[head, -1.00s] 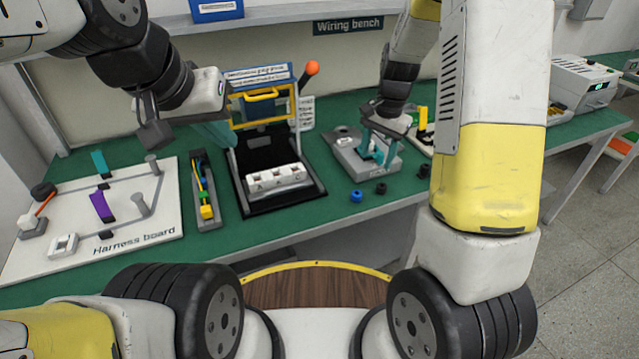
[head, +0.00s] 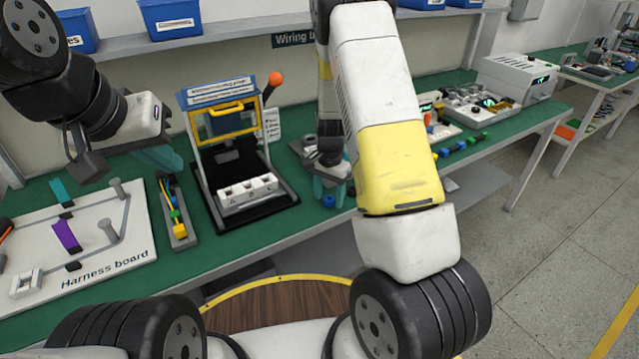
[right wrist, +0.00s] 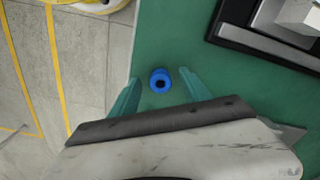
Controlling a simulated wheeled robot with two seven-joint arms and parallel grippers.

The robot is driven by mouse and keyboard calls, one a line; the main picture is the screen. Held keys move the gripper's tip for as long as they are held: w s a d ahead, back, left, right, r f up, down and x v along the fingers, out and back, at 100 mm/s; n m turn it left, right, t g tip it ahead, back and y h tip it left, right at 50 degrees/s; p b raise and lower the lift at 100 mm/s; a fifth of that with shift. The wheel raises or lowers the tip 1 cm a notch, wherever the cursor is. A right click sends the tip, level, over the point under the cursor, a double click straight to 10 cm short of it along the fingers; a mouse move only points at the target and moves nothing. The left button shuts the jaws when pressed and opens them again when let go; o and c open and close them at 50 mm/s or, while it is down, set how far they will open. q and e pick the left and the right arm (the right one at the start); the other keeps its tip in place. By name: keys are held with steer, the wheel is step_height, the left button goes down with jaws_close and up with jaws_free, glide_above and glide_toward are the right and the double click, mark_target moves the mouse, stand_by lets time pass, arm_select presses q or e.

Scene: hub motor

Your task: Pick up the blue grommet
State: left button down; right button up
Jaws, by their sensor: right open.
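The blue grommet (head: 329,201) is a small ring near the front edge of the green bench. In the right wrist view it shows as a blue ring (right wrist: 160,82) with a dark hole, lying on the green top. My right gripper (head: 330,196) points down over it. Its teal fingers are open, one on each side of the grommet in the right wrist view (right wrist: 158,76); I cannot tell the height gap. My left gripper (head: 160,158) is above the bench, left of the black test fixture; its jaw opening is unclear.
The black fixture with a white block (head: 248,190) stands left of the grommet. The harness board (head: 120,262) and a narrow tool tray (head: 183,238) lie further left. Several small coloured parts (head: 461,146) lie along the bench to the right. My right arm hides part of the bench.

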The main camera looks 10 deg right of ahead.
mark_target(330, 200)
jaws_close()
steer(key=shift+r, duration=0.1)
steer(key=shift+r, duration=0.4)
steer(key=r, duration=0.2)
steer(key=shift+s+r, duration=0.3)
steer(key=shift+r, duration=0.1)
steer(key=s+d+r, duration=0.1)
steer(key=s+d, duration=0.1)
steer(key=s, duration=1.3)
steer(key=shift+d+r, duration=0.15)
